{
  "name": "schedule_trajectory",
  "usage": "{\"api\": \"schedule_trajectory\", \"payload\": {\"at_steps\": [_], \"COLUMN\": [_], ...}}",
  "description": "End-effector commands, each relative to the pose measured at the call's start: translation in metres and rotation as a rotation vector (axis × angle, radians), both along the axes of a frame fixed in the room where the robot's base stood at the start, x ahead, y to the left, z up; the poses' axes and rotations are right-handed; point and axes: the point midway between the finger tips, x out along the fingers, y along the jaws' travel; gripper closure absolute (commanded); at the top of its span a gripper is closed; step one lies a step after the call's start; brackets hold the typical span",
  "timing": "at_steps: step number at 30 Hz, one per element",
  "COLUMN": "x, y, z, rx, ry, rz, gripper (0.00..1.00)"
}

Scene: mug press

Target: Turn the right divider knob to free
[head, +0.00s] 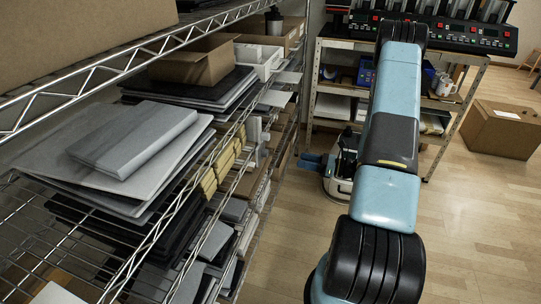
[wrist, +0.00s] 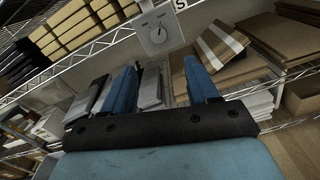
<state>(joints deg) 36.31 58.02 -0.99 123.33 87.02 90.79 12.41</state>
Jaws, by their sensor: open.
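A round dial knob (wrist: 157,34) with a pointer sits on a light grey plate (wrist: 148,23) at the top middle of the wrist view, on the front edge of a wire shelf. A tag with a letter S is beside it. My gripper (wrist: 163,76) is open, with its two blue fingers wide apart and nothing between them. The knob shows above and beyond the gap between the fingertips, apart from them. In the head view the blue fingers (head: 312,161) point left towards the shelf. I cannot read the dial's marks or tell the knob in the head view.
A press bench (head: 440,30) stands at the back. A cardboard box (head: 503,128) is on the floor at right.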

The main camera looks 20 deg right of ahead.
Motion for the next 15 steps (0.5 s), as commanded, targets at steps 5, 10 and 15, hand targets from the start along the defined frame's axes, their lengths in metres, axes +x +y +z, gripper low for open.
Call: {"api": "schedule_trajectory", "payload": {"at_steps": [5, 10, 15], "x": [0.01, 0.026, 0.043], "y": [0.016, 0.041, 0.066], "z": [0.0, 0.0, 0.0], "rx": [0.001, 0.0, 0.0], "ry": [-0.001, -0.001, -0.001], "rz": [0.004, 0.005, 0.005], "gripper": [0.41, 0.41, 0.41]}}
